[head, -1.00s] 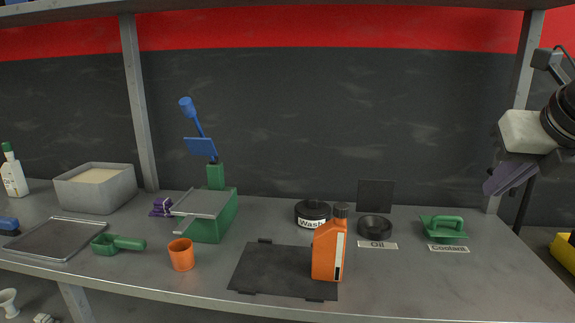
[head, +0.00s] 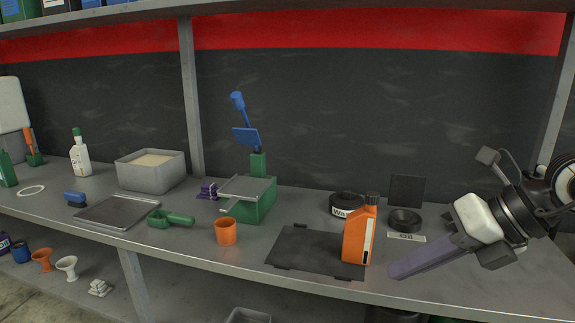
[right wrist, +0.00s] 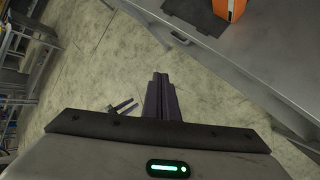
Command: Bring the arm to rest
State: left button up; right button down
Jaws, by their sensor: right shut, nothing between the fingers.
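My right gripper (head: 396,274) comes in from the right in the head view, in front of the bench's right part. Its long purple-grey fingers are together and empty, pointing left and down. In the right wrist view the shut fingers (right wrist: 161,80) point out over the floor beside the bench edge. The orange bottle (head: 360,235) stands upright on the dark mat, left of the gripper and apart from it.
The metal bench (head: 215,262) holds a black mat (head: 300,258), an orange cup (head: 226,231), a green scoop (head: 172,218), a grey tray (head: 117,212), a sand bin (head: 150,170) and a green stand (head: 259,205). The Oil ring (head: 405,221) lies near my right arm. Bare floor (right wrist: 75,75) lies beside the bench.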

jog(key=s+a+m+g+y, duration=0.2)
jog(key=s+a+y, duration=0.2)
jog(key=a+y, duration=0.8)
jog(key=w+d+f+m+t+h, duration=0.2)
jog(key=d+f+m+t+h, duration=0.2)
jog(key=f+m+t+h, duration=0.65)
jog(key=w+d+f+m+t+h, duration=0.1)
jog(key=w+d+f+m+t, duration=0.4)
jog(key=m, duration=1)
jog(key=s+f+m+g+h, duration=0.2)
jog(key=s+f+m+g, duration=0.2)
jog(key=s+f, duration=0.7)
jog(key=s+f+m+g+h, duration=0.3)
jog(key=s+f, duration=0.8)
jog(key=f, duration=0.6)
jog(key=m+g, duration=0.1)
jog(key=g, duration=0.1)
jog(key=shift+s+f+g, duration=0.2)
jog(key=shift+f+g, duration=0.15)
